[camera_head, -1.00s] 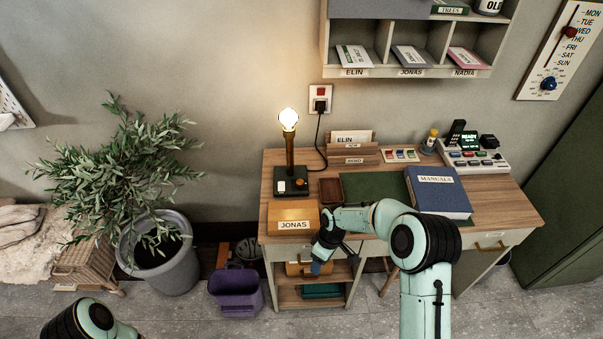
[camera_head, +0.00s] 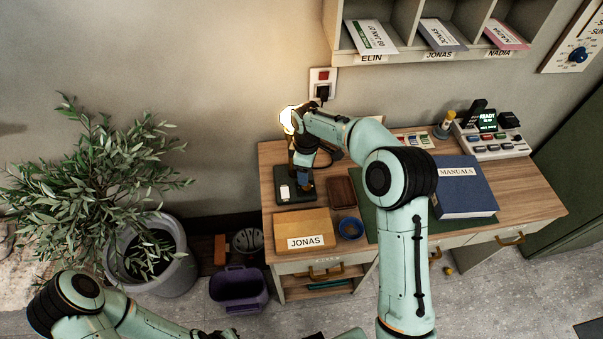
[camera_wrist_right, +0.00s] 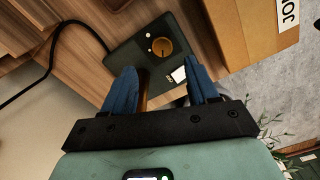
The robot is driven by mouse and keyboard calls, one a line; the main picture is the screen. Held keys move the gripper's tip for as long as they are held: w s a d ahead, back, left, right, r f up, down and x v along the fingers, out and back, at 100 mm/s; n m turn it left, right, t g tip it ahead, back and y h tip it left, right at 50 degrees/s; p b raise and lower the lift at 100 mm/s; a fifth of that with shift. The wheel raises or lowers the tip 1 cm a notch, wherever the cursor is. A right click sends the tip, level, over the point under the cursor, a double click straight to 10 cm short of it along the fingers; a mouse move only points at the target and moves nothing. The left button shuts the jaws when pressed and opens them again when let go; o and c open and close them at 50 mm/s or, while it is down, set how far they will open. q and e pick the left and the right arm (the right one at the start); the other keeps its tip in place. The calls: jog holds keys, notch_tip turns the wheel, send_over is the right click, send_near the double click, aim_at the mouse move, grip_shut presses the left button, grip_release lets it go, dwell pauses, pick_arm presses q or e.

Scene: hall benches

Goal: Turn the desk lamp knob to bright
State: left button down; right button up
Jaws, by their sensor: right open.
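The desk lamp (camera_head: 297,197) stands at the left back of the desk, its lit bulb (camera_head: 287,119) partly hidden by my right wrist. In the right wrist view, its dark base (camera_wrist_right: 135,53) carries a round brass knob (camera_wrist_right: 162,47) with a small white dot beside it and a pale label. My right gripper (camera_wrist_right: 161,76) is open, its blue fingers pointing at the base, with the knob in line with the gap beyond the tips. A brown upright part, probably the lamp stem (camera_wrist_right: 143,90), shows beside the left finger; contact is unclear. My left arm shows at lower left without a clear gripper.
A box labelled JONAS (camera_head: 304,225) sits close in front of the lamp. A brown tray (camera_head: 341,192), a blue round container (camera_head: 351,228) and a blue MANUALS book (camera_head: 462,190) lie to the right. A black cord (camera_wrist_right: 45,62) runs behind the base.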

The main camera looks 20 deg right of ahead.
aim_at(306, 188)
jog(key=f, duration=0.5)
jog(key=shift+s+f, duration=0.2)
jog(key=shift+s, duration=0.15)
jog(key=shift+f, duration=0.6)
pick_arm(q)
jog(key=shift+s+f, duration=0.2)
jog(key=shift+s, duration=0.25)
pick_arm(e)
jog(key=shift+w, duration=0.1)
jog(key=c, duration=1)
jog(key=shift+c, duration=0.2)
